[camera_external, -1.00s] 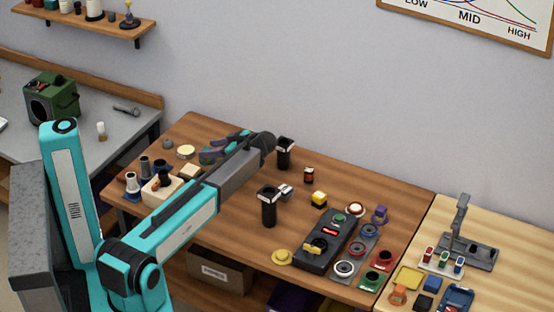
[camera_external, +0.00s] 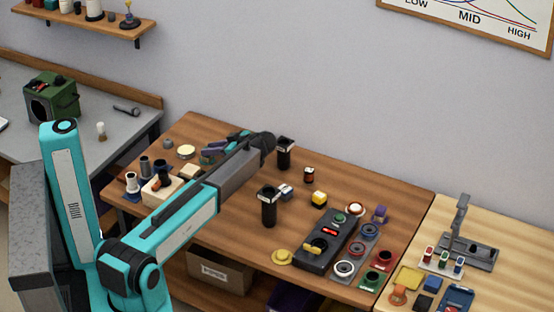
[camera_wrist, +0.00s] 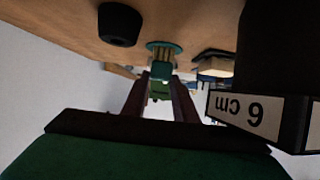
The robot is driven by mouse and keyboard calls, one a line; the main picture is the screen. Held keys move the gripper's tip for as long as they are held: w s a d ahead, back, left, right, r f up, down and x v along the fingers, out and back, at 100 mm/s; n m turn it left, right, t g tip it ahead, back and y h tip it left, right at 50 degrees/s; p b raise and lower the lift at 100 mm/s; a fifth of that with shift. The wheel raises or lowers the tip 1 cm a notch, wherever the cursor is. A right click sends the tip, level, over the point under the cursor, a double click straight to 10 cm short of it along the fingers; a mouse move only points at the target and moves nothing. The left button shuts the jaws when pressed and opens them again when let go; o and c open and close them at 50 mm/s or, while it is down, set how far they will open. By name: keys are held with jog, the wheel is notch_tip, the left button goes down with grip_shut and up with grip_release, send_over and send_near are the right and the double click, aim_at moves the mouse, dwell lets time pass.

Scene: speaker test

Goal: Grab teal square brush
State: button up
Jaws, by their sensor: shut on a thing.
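The two dark fingers run out from a green palm. Tan bristle-like strips and a teal round edge show just beyond the block. In the external view my gripper (camera_external: 212,152) is over the back left of the brown table, partly hidden by my arm. I cannot make out the brush clearly there.
A black cylinder with a "6 cm" label (camera_wrist: 262,120) stands close beside my gripper. Two black cylinders stand on the table, one at the back (camera_external: 285,155) and one nearer (camera_external: 268,208). A cream disc (camera_external: 186,152) lies to the left. A black control box (camera_external: 325,245) stands at the right.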

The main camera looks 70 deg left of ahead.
jog(key=shift+r, duration=0.15)
jog(key=shift+r+b, duration=0.4)
jog(key=shift+r, duration=0.35)
jog(key=shift+r+b, duration=0.3)
jog(key=shift+r, duration=0.6)
jog(key=s+d+b, duration=0.1)
jog(key=s+d, duration=0.3)
jog(key=d, duration=0.2)
jog(key=s+d+r+b, duration=0.1)
jog(key=s+d+b, duration=0.1)
jog(key=s+d, duration=0.2)
jog(key=d, duration=0.3)
jog(key=shift+s+d+r, duration=0.2)
jog(key=shift+d, duration=0.1)
